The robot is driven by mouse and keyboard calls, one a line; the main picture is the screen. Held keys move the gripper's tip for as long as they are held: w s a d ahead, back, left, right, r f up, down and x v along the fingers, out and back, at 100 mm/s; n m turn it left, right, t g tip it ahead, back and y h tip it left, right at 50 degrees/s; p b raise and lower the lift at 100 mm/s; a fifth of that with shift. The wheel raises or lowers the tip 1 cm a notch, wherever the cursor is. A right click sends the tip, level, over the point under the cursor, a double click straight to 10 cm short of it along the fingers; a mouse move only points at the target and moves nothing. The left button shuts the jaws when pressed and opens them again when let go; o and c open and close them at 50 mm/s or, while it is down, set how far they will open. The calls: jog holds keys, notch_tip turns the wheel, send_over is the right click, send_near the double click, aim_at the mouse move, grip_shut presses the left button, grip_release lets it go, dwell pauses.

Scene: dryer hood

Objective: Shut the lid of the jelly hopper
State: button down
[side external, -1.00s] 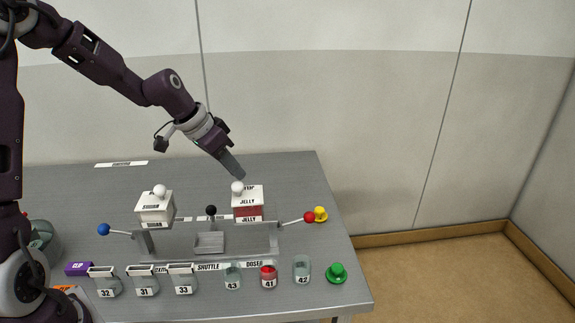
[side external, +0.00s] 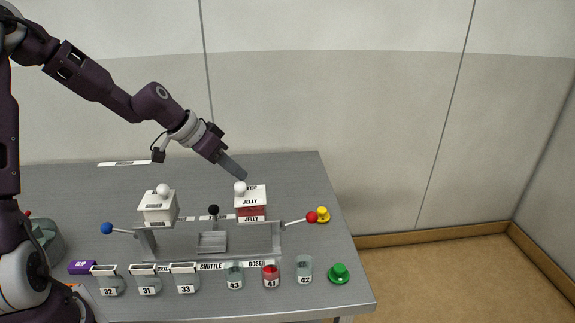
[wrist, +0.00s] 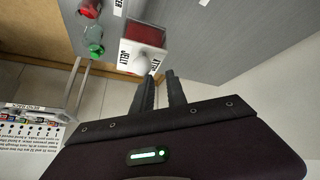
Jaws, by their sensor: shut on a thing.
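The jelly hopper (side external: 251,215) is a white box with a red band and JELLY labels, standing at the back of the grey rig. Its white lid (side external: 252,194) carries a round white knob (side external: 240,187). In the wrist view the red interior (wrist: 147,33) of the hopper shows, uncovered by the lid. My gripper (side external: 243,177) reaches down from the upper left with its fingertips right by the knob. In the wrist view my gripper (wrist: 157,75) has its fingers a small gap apart, shut on the knob; the exact contact is hard to see.
A second white hopper (side external: 158,209) with a knob stands to the left. Levers with a blue ball (side external: 107,228), black ball (side external: 214,210) and red ball (side external: 311,217) stick out. Several numbered jars line the front. A green button (side external: 339,273) is at right.

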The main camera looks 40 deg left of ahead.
jog(key=shift+s+d+f+g, duration=0.1)
jog(key=shift+s+f+g, duration=0.2)
jog(key=shift+s+f, duration=0.55)
notch_tip(320, 180, up, 5)
jog(key=w+a, duration=0.1)
jog(key=w, duration=0.2)
jog(key=s+a+f, duration=0.1)
jog(key=s+a, duration=0.5)
jog(key=s, duration=0.2)
jog(key=s+d+r+m+g, duration=0.1)
jog(key=s+d+r, duration=0.15)
jog(key=d, duration=0.35)
jog(key=s+d+r, duration=0.2)
jog(key=d+r, duration=0.1)
jog(key=d, duration=0.4)
jog(key=s+d+r+n+y, duration=0.1)
jog(key=s+d, duration=0.1)
jog(key=s, duration=0.7)
jog(key=s+d+r+n+y, duration=0.1)
jog(key=s+d+r+n, duration=0.1)
jog(key=s, duration=0.7)
jog(key=shift+d+t+y, duration=0.15)
jog(key=shift+t+y, duration=0.15)
jog(key=shift+y, duration=0.1)
